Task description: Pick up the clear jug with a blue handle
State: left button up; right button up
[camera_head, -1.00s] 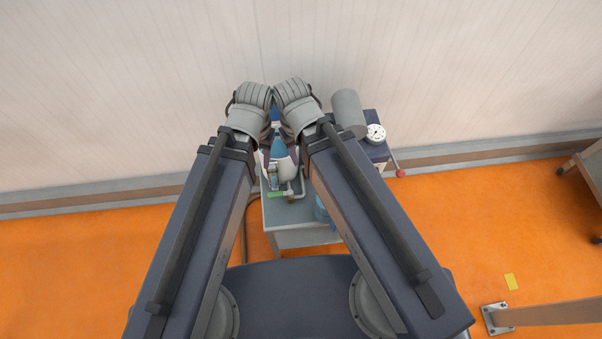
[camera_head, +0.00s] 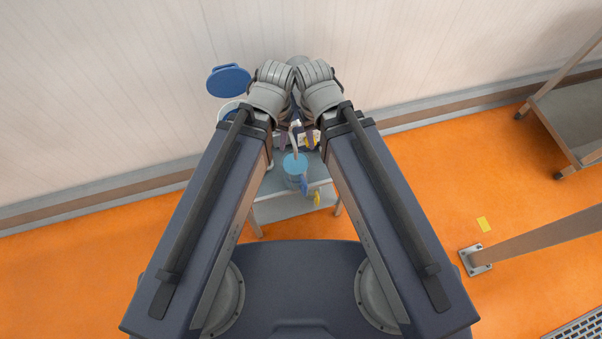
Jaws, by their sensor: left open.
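A clear jug (camera_head: 292,173) with a blue tint and a blue handle (camera_head: 304,185) stands on a small grey table below my arms, in the middle of the picture. Its handle is on its lower right side. My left gripper (camera_head: 284,137) is open, small in view and partly hidden by its own wrist; it is just beyond the jug and appears apart from it. My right gripper (camera_head: 311,138) is mostly hidden under its wrist, and its jaws cannot be made out.
The grey table (camera_head: 275,209) also bears a yellow item (camera_head: 317,197) and small things between my wrists. A container with a raised blue lid (camera_head: 229,81) is at the back left, by the wall.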

aim_at(299, 177)
jog(key=i+j+u, duration=0.1)
jog(key=u, duration=0.15)
jog(key=i+j+u, duration=0.1)
jog(key=u, duration=0.15)
jog(key=k+l+z, duration=0.15)
jog(key=z, duration=0.35)
jog(key=k+j+u, duration=0.1)
jog(key=k+j, duration=0.15)
jog(key=k+j+u, duration=0.15)
jog(key=j, duration=0.35)
jog(key=k+j+u, duration=0.1)
jog(key=k+j, duration=0.25)
